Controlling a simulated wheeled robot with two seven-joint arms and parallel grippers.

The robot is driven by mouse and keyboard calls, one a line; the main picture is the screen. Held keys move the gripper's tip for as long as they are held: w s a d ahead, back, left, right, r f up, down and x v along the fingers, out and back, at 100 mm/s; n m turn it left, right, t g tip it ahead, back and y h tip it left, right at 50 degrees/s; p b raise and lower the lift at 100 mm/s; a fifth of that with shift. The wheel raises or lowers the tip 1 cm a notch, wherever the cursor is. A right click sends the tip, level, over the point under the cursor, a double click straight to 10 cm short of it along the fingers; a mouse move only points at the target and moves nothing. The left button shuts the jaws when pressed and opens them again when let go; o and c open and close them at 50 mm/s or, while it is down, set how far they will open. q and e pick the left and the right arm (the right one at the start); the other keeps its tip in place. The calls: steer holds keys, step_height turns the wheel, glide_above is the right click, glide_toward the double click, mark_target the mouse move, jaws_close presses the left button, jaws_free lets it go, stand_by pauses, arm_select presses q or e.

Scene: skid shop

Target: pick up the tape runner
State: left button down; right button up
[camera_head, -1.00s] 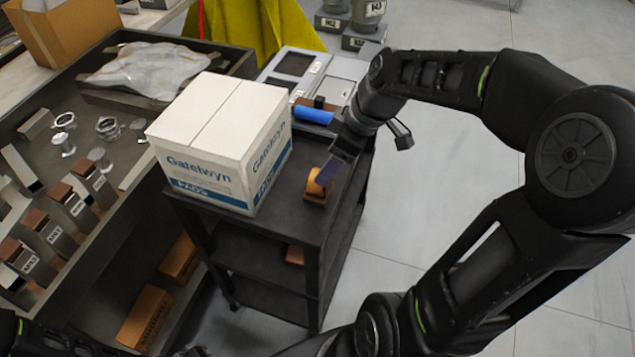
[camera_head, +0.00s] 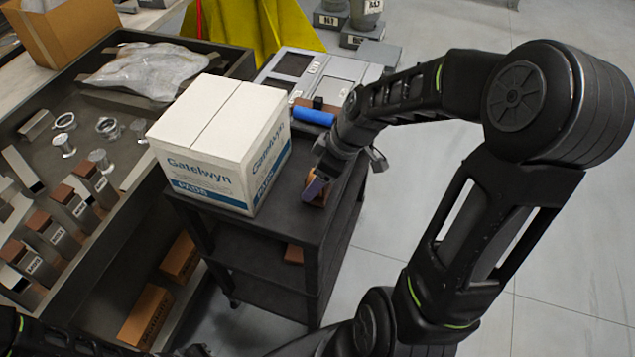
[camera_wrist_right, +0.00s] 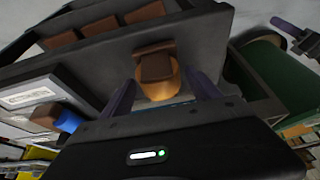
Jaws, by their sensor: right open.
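The tape runner, an orange rounded body with a brown block on it, sits on the top of the dark cart (camera_head: 290,222), right of the white carton. In the head view the tape runner (camera_head: 314,198) is partly hidden behind my right gripper (camera_head: 318,184). In the right wrist view the tape runner (camera_wrist_right: 158,78) shows between the two purple fingers of my open right gripper (camera_wrist_right: 162,86). The fingers stand on either side of it; I cannot tell whether they touch it. My left gripper is not clearly seen.
A white carton (camera_head: 215,145) fills the left of the cart top. A blue cylinder (camera_head: 313,116) with a brown block lies behind the tape runner near grey trays (camera_head: 345,75). A dark workbench (camera_head: 125,125) with metal parts stands left. Floor at right is clear.

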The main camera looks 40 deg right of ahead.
steer(key=shift+c, duration=0.2)
stand_by(0.4)
jaws_close()
stand_by(0.6)
